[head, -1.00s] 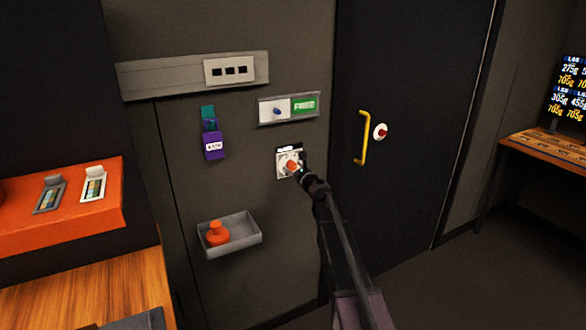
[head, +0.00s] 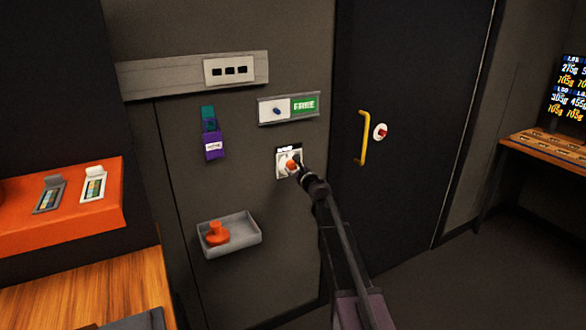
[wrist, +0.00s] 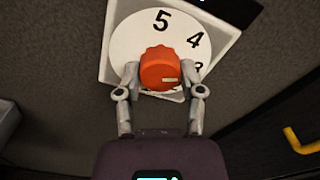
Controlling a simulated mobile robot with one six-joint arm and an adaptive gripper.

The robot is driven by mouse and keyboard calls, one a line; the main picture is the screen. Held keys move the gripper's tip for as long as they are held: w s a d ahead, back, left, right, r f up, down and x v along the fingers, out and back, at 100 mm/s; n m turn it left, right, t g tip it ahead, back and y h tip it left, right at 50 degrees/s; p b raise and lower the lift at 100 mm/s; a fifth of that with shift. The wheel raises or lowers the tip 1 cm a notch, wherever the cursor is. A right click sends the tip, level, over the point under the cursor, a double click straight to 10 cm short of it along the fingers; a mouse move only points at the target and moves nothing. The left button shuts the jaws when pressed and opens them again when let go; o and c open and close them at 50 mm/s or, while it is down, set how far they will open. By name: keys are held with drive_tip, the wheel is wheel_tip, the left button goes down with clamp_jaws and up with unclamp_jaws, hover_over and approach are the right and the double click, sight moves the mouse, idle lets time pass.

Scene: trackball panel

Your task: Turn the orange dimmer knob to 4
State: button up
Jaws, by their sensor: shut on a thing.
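The orange dimmer knob (wrist: 158,69) sits on a round white dial in the wrist view. The dial (wrist: 125,43) shows 5 at the top, 4 at the upper right and a partly hidden 3 at the right. A pale mark on the knob's face lies toward its lower right, below the 3. My gripper (wrist: 160,80) is shut on the knob, one finger at each side. In the head view the knob (head: 292,165) is small and partly covered by my gripper (head: 297,168).
A grey tray (head: 248,238) holding an orange knob-like object (head: 216,234) is fixed below left. A sign reading FREE (head: 304,104) is above. A dark door with a yellow handle (head: 364,137) is to the right. A purple holder (head: 213,147) hangs left.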

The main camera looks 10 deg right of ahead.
drive_tip(key=n, duration=0.6)
drive_tip(key=shift+w+n, duration=0.1)
drive_tip(key=shift+n, duration=0.3)
drive_tip(key=o, duration=1.2)
drive_tip(key=v, duration=1.2)
drive_tip(key=shift+r, duration=0.1)
